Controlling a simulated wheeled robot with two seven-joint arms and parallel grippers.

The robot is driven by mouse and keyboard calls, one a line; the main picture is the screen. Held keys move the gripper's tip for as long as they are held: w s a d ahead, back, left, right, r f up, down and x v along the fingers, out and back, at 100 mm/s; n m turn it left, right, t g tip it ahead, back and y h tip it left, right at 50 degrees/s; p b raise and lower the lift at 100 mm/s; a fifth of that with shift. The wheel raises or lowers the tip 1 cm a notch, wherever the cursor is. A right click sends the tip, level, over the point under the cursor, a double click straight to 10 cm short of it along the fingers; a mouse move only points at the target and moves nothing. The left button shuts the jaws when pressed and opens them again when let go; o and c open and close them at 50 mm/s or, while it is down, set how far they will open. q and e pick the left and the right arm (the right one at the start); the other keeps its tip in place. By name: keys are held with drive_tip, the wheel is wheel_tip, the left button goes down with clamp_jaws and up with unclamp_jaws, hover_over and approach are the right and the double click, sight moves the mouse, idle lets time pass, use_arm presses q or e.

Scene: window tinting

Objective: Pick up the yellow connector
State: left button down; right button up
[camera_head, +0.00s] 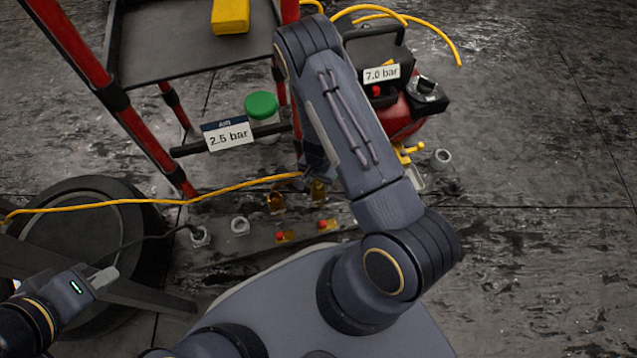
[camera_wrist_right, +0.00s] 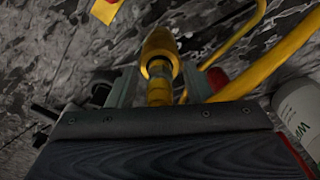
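The yellow connector (camera_wrist_right: 160,50) is between the two grey fingers of my right gripper (camera_wrist_right: 160,82) in the right wrist view. Its fingertips lie close along both sides of the connector; whether they press on it is unclear. A yellow hose (camera_head: 186,202) runs across from the left edge and disappears behind that arm. My left gripper (camera_head: 95,280) is at the lower left, away from the connector; its finger opening cannot be made out.
A red-framed cart (camera_head: 150,40) carries a yellow block (camera_head: 230,15) and a "2.5 bar" sign (camera_head: 228,134). A red compressor (camera_head: 405,112) marked "7.0 bar" stands right of my arm. Brass fittings (camera_head: 275,202) are below the hose. Floor at right is clear.

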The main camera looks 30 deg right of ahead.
drive_tip(key=c, duration=0.9)
clamp_jaws()
drive_tip(key=shift+r, duration=0.15)
